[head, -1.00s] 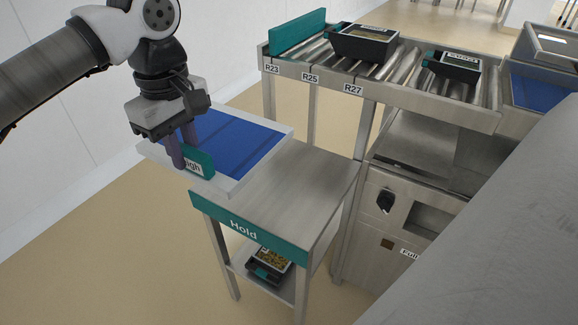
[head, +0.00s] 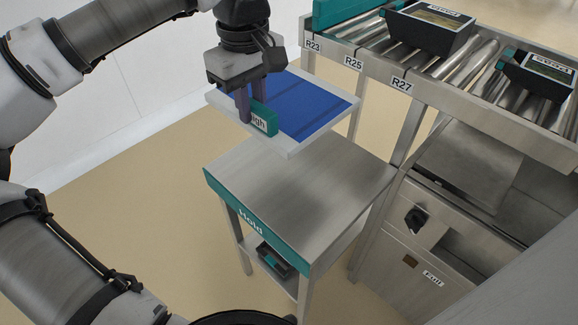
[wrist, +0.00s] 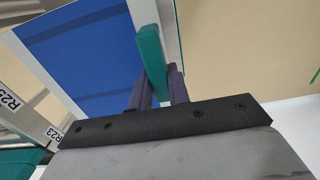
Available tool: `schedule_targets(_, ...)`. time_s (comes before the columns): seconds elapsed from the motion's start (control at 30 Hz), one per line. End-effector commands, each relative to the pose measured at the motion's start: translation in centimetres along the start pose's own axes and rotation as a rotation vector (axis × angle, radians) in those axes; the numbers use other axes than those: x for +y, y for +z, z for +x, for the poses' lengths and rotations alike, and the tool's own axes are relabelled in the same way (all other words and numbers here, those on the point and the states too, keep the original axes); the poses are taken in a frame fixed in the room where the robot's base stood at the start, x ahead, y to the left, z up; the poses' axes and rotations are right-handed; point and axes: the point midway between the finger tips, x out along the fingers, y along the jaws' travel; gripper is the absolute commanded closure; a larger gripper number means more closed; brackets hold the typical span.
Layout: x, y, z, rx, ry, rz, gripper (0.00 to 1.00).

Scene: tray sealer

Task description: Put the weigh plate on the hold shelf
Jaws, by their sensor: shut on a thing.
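The weigh plate (head: 302,104) is a flat pale-framed panel with a blue top and a teal tab marked "igh" at its near edge. My gripper (head: 252,112) is shut on that teal tab and holds the plate in the air. The wrist view also shows the fingers (wrist: 160,88) around the teal tab (wrist: 151,60), with the blue surface (wrist: 80,60) beyond. The hold shelf (head: 300,190) is a steel stand with a teal front strip reading "Hold". Its top is bare, and the plate hangs above and behind it, apart from it.
A roller conveyor with labels R23, R25 and R27 (head: 401,84) runs at the back right and carries dark trays (head: 432,30). A steel cabinet with a black knob (head: 416,218) stands right of the shelf. A tray (head: 274,260) sits on the stand's lower level.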

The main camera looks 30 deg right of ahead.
Motion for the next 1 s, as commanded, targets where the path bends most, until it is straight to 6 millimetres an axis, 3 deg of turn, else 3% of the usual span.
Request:
schedule_targets(0.3, -0.1, 0.1, 8.4, -0.004, -0.002, 0.002, 1.00)
schedule_targets(0.5, -0.1, 0.1, 12.9, -0.002, -0.001, 0.002, 1.00)
schedule_targets(0.77, 0.0, 0.1, 15.0, -0.001, 0.000, 0.001, 1.00)
schedule_targets(1.0, -0.1, 0.1, 18.3, -0.003, 0.000, 0.002, 1.00)
